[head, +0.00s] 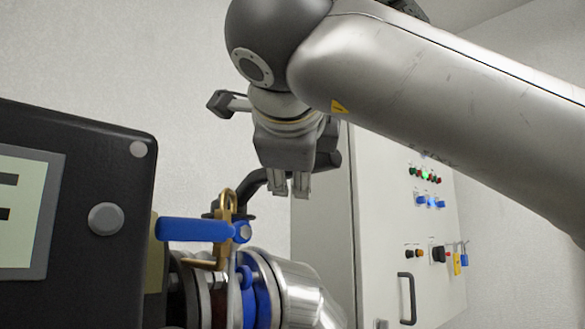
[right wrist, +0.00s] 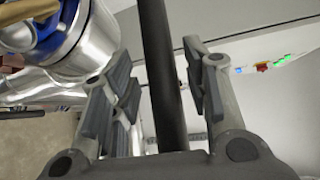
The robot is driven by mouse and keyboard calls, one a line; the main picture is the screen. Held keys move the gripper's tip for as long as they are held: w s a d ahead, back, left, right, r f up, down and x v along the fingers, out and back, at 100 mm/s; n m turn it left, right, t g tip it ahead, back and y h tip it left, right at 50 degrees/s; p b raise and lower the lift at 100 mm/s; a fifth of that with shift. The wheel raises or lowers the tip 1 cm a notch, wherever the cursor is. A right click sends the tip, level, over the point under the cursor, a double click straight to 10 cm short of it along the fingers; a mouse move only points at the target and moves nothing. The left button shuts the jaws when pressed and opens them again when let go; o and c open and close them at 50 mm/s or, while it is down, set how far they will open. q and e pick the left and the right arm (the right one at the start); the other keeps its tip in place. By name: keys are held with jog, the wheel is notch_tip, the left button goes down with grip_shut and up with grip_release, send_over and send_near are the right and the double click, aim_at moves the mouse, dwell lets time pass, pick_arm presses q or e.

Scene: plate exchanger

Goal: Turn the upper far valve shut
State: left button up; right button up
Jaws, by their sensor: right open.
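A dark curved lever (head: 255,182) rises behind the blue-handled valve and passes behind my right gripper (head: 289,187). It looks like the far valve's handle, but its body is hidden. In the right wrist view, a dark straight bar (right wrist: 162,75), seemingly the same lever, runs between the two fingers of the right gripper (right wrist: 158,68). These fingers are open, with a gap on both sides of the bar. The nearer valve has a blue lever (head: 193,229) lying flat, with a brass piece (head: 227,205) upright at its pivot. My left gripper is out of view.
A black box with a pale display (head: 28,213) fills the left front. A shiny metal pipe (head: 305,295) with blue flanges lies below the gripper. A grey cabinet (head: 385,235) with buttons and padlocks stands behind at right.

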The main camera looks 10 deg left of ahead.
jog(key=s+r, duration=0.1)
jog(key=s, duration=1)
jog(key=shift+s+d+r, duration=0.3)
jog(key=shift+s, duration=0.05)
